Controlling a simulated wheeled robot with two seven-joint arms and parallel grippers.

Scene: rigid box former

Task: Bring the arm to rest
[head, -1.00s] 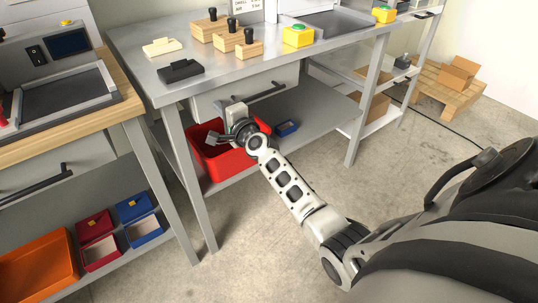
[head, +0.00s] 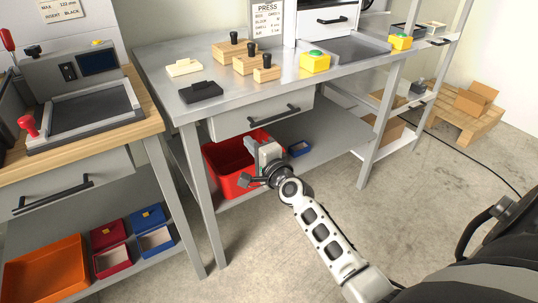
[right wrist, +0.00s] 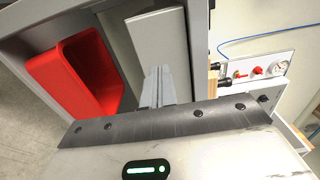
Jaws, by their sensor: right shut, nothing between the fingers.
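My right gripper (head: 264,152) is in front of the workbench, below its drawer front (head: 262,112) and in front of the red bin (head: 224,163) on the lower shelf. In the right wrist view its two fingers (right wrist: 159,78) are together, with nothing between them. My right arm reaches in from the lower right of the head view. The red bin (right wrist: 75,75) also shows in the right wrist view, left of the fingers. My left gripper is not in view.
The metal workbench (head: 150,68) carries wooden blocks with black knobs (head: 245,63) and a yellow button box (head: 315,61). At left stands a wood-topped bench (head: 150,125) above an orange bin (head: 45,268). A pallet (head: 455,120) stands at the far right. Floor right of the arm is open.

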